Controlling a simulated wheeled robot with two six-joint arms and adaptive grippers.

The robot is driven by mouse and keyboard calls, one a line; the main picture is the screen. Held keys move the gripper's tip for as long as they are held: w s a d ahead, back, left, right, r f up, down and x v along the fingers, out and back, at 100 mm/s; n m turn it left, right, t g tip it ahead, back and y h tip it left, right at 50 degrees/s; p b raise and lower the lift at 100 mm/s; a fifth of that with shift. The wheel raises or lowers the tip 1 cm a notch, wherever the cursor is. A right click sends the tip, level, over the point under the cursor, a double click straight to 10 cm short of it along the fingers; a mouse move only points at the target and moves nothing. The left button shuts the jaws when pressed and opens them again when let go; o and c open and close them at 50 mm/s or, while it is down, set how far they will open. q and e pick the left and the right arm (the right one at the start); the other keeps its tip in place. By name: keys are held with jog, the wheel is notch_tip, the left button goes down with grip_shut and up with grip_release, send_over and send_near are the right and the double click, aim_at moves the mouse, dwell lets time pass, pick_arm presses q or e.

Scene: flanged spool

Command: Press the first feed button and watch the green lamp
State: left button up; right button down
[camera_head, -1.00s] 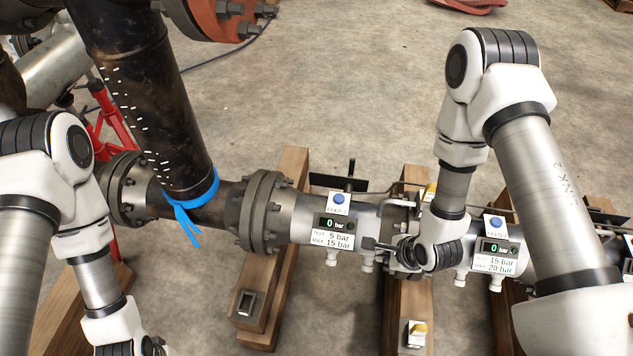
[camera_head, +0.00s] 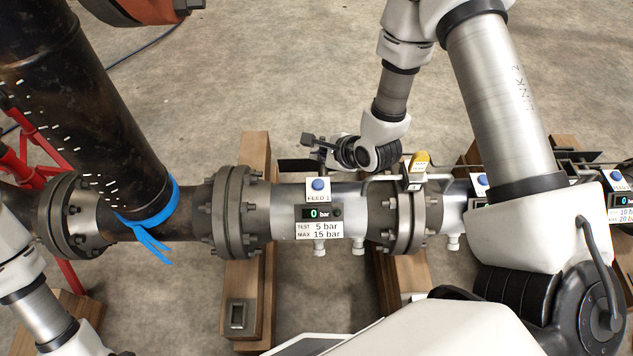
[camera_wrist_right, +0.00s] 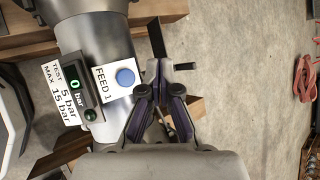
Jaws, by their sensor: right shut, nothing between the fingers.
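The first feed button (camera_head: 318,184) is a blue round button on a white plate marked FEED 1, on top of the grey pipe section. Below it a dark gauge box (camera_head: 318,214) reads 0 bar. A small round lamp (camera_head: 338,213) on the box looks dark, not lit. The button (camera_wrist_right: 125,77) and lamp (camera_wrist_right: 90,114) also show in the right wrist view. My right gripper (camera_head: 311,141) is shut and empty, behind and above the button, apart from it in the head view. My left arm shows at lower left; its gripper is out of frame.
A label (camera_head: 319,230) gives test 5 bar, max 15 bar. Flanges (camera_head: 236,212) bound the section, and wooden beams (camera_head: 250,270) support the pipe. A black pipe with a blue strap (camera_head: 150,218) rises at left.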

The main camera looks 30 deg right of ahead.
aim_at(320, 185)
jog(key=shift+f+b, duration=3.45)
jog(key=shift+f, duration=0.95)
jog(key=shift+f+b, duration=0.3)
jog(key=shift+f, duration=0.1)
jog(key=shift+s+f+b, duration=0.1)
jog(key=shift+f+b, duration=0.3)
jog(key=shift+f, duration=0.1)
jog(key=shift+r, duration=0.1)
jog(key=shift+r+p, duration=0.7)
jog(key=shift+r, duration=0.15)
jog(key=shift+r, duration=0.1)
notch_tip(320, 185, up, 5)
jog(key=p, duration=0.4)
